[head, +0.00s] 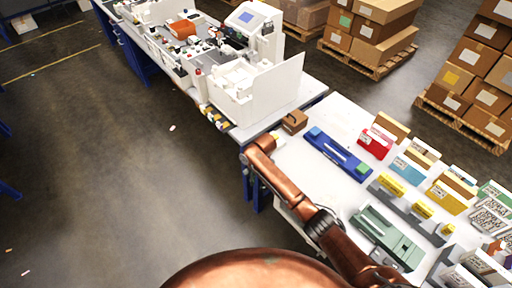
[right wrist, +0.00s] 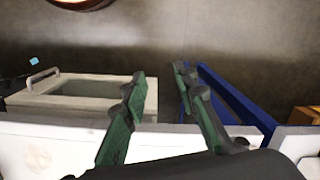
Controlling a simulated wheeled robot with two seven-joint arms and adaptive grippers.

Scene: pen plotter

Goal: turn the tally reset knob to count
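The tally reset knob cannot be made out in either view. A white machine with a blue screen (head: 250,17) stands on the far bench, with small controls too small to tell apart. My copper right arm reaches across the near white table from the lower right, its bend by the table's left edge. My right gripper shows in the right wrist view (right wrist: 160,74) with two green fingers spread apart and nothing between them. It is away from the machine, near a white table edge. My left gripper is not in view.
A blue tray (head: 338,155), a grey-green tray (head: 388,238) and several card packs cover the near table (head: 345,108). A small brown box (head: 294,121) sits at its far corner. Stacked cartons (head: 370,25) stand behind. The floor at left (head: 90,170) is largely clear.

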